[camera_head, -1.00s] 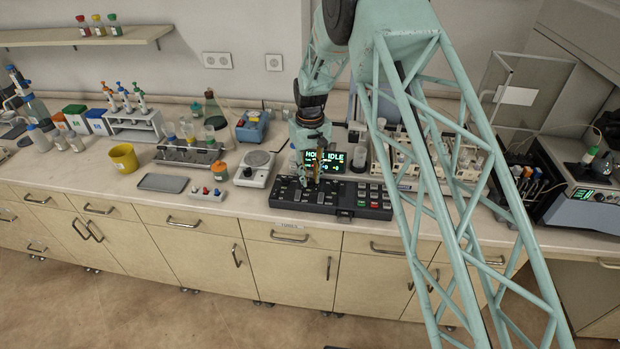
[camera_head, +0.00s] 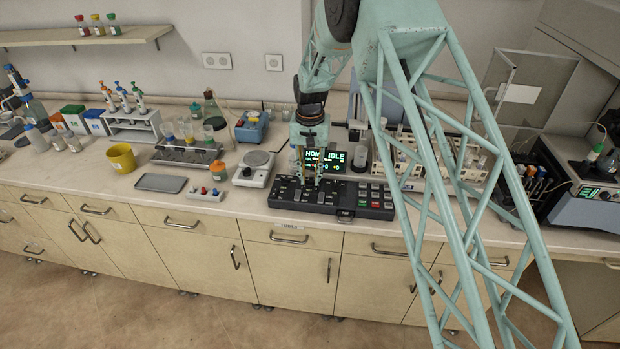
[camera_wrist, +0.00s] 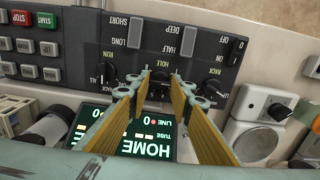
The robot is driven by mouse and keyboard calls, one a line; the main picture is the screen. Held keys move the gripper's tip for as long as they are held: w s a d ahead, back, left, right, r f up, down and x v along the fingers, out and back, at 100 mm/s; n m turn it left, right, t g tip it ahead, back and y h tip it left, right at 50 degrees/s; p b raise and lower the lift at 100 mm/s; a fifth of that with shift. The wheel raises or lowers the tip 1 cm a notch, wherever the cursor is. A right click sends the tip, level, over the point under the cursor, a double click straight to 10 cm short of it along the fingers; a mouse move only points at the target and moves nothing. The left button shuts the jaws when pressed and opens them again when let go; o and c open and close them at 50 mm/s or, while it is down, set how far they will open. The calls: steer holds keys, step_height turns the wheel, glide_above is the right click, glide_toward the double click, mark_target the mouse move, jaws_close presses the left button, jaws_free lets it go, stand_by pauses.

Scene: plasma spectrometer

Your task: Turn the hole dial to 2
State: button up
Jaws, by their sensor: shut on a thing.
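The dark control panel (camera_head: 345,202) lies on the bench, its lit screen (camera_head: 325,161) reading HOME IDLE. In the wrist view the panel is upside down. The hole dial (camera_wrist: 160,76), a black knob under the HOLE label, is the middle one of a row. My gripper (camera_head: 308,183) reaches straight down to the panel. In the wrist view its two yellow fingers (camera_wrist: 159,86) are shut on the hole dial, one on each side. The fingers partly hide the knob and its numbers, so I cannot read its setting.
The RACK dial (camera_wrist: 214,88) and another dial marked RUN (camera_wrist: 108,70) sit close on either side. Switches (camera_wrist: 140,34) and red and green buttons (camera_wrist: 31,17) share the panel. A balance (camera_head: 254,168) stands left of the panel, a tube rack (camera_head: 405,165) behind it to the right.

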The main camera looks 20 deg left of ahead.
mark_target(310, 180)
stand_by(0.4)
steer(key=o, duration=0.8)
steer(key=shift+o, duration=0.2)
steer(key=shift+r, duration=0.15)
step_height(310, 180, up, 12)
stand_by(0.6)
